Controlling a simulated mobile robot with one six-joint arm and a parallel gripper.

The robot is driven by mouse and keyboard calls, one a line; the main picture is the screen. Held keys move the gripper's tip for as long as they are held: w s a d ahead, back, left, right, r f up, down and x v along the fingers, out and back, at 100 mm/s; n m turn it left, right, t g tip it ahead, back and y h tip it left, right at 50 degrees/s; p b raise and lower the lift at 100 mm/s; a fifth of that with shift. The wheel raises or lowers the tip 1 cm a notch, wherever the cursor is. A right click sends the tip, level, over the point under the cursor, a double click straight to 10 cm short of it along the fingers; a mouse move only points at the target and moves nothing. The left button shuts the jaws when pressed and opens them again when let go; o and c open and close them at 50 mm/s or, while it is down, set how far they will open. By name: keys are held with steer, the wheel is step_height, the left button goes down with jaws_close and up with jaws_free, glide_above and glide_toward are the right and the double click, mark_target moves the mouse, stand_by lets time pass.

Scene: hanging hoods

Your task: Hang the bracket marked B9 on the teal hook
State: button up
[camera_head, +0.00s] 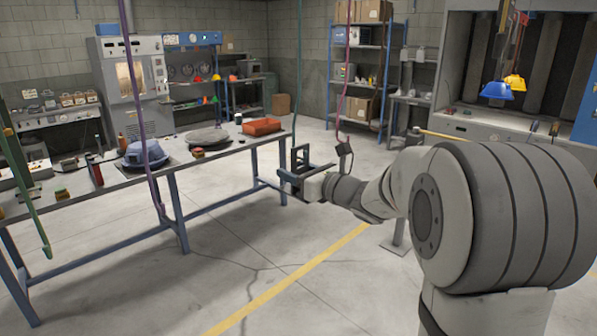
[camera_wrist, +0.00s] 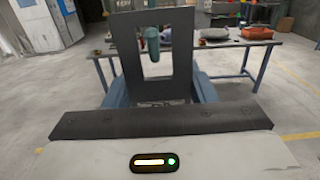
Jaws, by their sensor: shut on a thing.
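My gripper (camera_head: 293,176) is shut on a dark upright bracket (camera_head: 306,161), a flat frame with a rectangular opening. In the wrist view the bracket (camera_wrist: 126,50) stands upright in front of my wrist, between the blue-grey fingers. No B9 mark is legible. The teal hook (camera_head: 297,75) hangs from above in the head view, its lower end beside the bracket. In the wrist view a teal rounded end (camera_wrist: 152,42) shows through the bracket's opening. I cannot tell whether it passes through the opening or hangs behind it.
A pink-red hanging line (camera_head: 346,70) is close to the right, above my wrist. A purple hook (camera_head: 137,90) and a green hook (camera_head: 27,180) hang further left. A long workbench (camera_head: 110,185) stands at left, with an orange tray (camera_head: 262,126). The floor beneath my gripper is clear.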

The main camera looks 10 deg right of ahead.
steer(key=shift+f+b, duration=0.85)
steer(key=shift+b, duration=0.05)
steer(key=shift+r, duration=0.1)
steer(key=o, duration=1.4)
